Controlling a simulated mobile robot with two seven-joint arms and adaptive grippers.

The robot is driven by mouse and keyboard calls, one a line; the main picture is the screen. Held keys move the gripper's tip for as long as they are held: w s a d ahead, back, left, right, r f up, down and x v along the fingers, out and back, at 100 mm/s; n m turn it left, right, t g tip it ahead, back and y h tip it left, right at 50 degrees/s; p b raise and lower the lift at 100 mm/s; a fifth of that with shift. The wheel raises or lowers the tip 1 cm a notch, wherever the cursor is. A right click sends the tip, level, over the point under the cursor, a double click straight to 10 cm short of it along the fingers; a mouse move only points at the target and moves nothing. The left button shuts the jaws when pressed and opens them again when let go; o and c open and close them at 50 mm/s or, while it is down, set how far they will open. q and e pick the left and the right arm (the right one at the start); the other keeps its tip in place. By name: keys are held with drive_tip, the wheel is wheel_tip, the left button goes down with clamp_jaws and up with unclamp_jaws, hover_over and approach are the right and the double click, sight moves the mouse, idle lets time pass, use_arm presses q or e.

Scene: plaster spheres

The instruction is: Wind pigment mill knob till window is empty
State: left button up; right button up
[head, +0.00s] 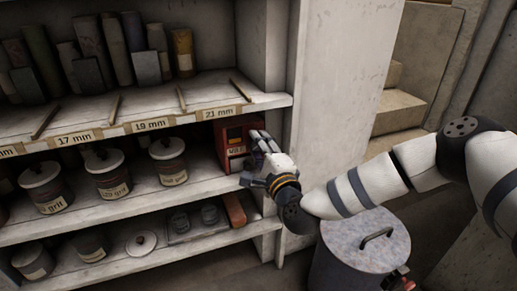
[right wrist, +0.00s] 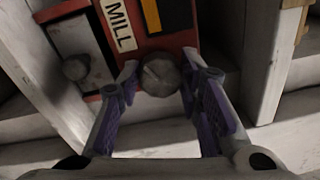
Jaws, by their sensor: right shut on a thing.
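The red pigment mill (head: 235,131) stands at the right end of the middle shelf, partly hidden by my right gripper (head: 262,158). In the right wrist view the mill's red front (right wrist: 185,41) carries a "MILL" label and a dark window (right wrist: 178,14) with an orange-yellow band at its left; the window's top is cut off. Below it is a round grey knob (right wrist: 160,76). The fingers of my right gripper (right wrist: 160,84) stand on both sides of the knob and are shut on it. The knob is hidden in the head view. My left gripper is not in view.
Lidded grit jars (head: 113,174) stand left of the mill. Below are glass jars (head: 180,222) and a reddish block (head: 235,210). A shelf upright (head: 275,130) is close on the right. A lidded metal bin (head: 350,262) stands on the floor below my right arm.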

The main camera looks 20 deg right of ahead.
drive_tip(key=shift+m+b, duration=0.3)
drive_tip(key=shift+m, duration=0.8)
drive_tip(key=o, duration=1.2)
drive_tip(key=shift+c, duration=0.2)
drive_tip(key=s, duration=1.2)
drive_tip(key=shift+f, duration=0.15)
